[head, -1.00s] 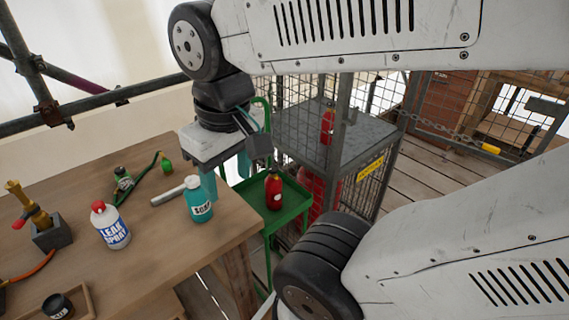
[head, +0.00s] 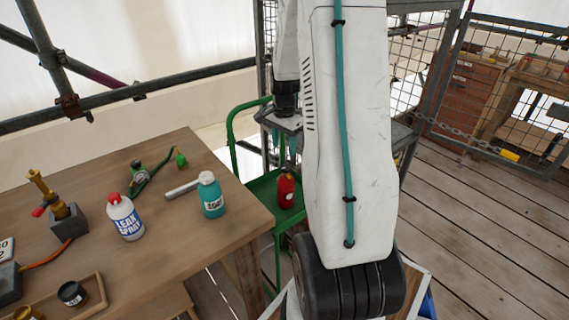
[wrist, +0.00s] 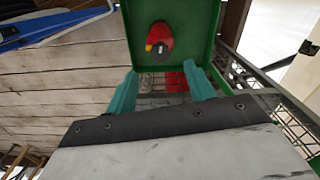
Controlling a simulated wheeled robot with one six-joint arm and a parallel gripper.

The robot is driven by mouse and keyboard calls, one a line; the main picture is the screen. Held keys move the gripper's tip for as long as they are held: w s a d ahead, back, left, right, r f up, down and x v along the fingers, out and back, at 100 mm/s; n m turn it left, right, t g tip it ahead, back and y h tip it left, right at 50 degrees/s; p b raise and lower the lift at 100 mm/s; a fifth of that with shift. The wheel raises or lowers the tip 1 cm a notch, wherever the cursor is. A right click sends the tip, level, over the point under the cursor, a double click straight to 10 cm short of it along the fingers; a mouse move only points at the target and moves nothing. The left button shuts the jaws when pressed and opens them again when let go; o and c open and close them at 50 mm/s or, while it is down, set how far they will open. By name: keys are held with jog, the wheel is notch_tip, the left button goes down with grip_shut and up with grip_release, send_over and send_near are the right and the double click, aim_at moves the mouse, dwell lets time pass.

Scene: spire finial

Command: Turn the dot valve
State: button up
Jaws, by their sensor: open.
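No valve marked with a dot can be made out, so I cannot tell which part is the dot valve. A small red bottle (head: 286,190) stands upright on the green cart (head: 262,187). In the wrist view the red bottle (wrist: 159,42) is seen from above, with a dark cap and a yellow patch, beyond the fingertips. My gripper (head: 286,144) is open and empty above the cart, apart from the bottle, partly hidden by my arm. Its teal fingers (wrist: 160,88) are spread in the wrist view. A brass fitting with a red knob (head: 47,198) stands on the bench.
The wooden bench (head: 165,245) holds a leak spray bottle (head: 125,218), a teal bottle (head: 211,195), a gauge with green hose (head: 138,173) and a black jar (head: 72,293). A mesh cage (head: 425,75) stands behind my arm. Plank floor (head: 475,220) is clear at right.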

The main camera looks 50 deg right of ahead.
aim_at(286, 167)
jog(key=f, duration=0.5)
jog(key=d+f, duration=0.1)
jog(key=f, duration=0.2)
jog(key=shift+f, duration=0.35)
